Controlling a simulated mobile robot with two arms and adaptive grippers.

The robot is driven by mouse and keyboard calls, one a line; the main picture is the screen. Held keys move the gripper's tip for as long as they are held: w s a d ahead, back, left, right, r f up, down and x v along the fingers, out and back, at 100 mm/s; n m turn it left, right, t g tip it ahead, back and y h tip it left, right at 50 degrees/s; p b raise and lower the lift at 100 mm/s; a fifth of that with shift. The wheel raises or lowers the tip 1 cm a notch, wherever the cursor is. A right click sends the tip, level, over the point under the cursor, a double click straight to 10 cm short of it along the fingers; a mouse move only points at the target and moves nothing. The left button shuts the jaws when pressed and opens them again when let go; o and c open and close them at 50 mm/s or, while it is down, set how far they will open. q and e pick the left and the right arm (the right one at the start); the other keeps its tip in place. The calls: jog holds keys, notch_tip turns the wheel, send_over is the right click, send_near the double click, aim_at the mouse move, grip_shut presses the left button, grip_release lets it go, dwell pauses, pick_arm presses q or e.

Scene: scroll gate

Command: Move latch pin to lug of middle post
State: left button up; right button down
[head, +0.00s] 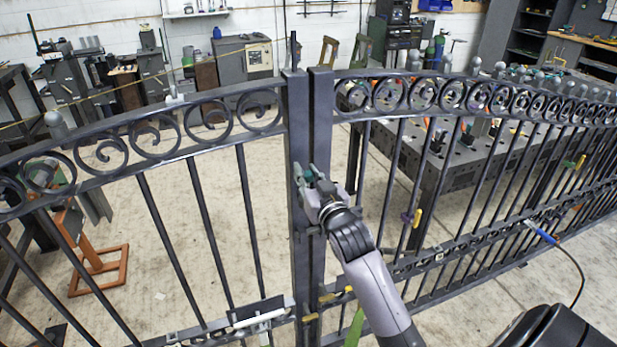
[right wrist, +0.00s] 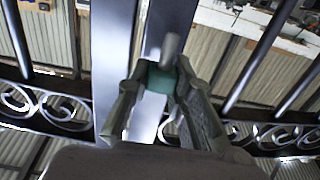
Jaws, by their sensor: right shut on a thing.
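The latch pin shows in the right wrist view as a short grey rod (right wrist: 170,48) with a green part (right wrist: 157,79) at its base. My right gripper (right wrist: 158,88) is shut on it, with one finger on each side. In the head view my right gripper (head: 312,177) is in front of the two dark meeting posts (head: 297,110) at the gate's middle, below the scroll band. The pin is mostly hidden there by the fingers. Whether the pin touches a post or sits in a lug cannot be told. My left gripper is out of view.
Dark gate leaves with scrolls (head: 160,137) and vertical bars spread to both sides. Yellow clamps (head: 416,218) and a blue-handled tool (head: 541,232) are on the right leaf. A dark plate with a pale bar (head: 258,318) is low on the left leaf. A perforated table (head: 470,180) stands behind.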

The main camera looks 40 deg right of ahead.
jog(key=shift+w+d+f+b, duration=0.15)
jog(key=shift+w+b, duration=0.15)
jog(key=shift+w, duration=0.15)
jog(key=shift+w+d+f+b, duration=0.15)
jog(key=shift+w+b, duration=0.15)
jog(key=shift+w, duration=0.15)
jog(key=shift+a+f+b, duration=0.1)
jog(key=shift+f+b, duration=1.1)
jog(key=shift+b, duration=0.2)
jog(key=shift+r, duration=0.1)
jog(key=shift+f+b, duration=0.65)
jog(key=shift+f, duration=0.95)
jog(key=c, duration=1.3)
grip_release()
jog(key=shift+c, duration=0.2)
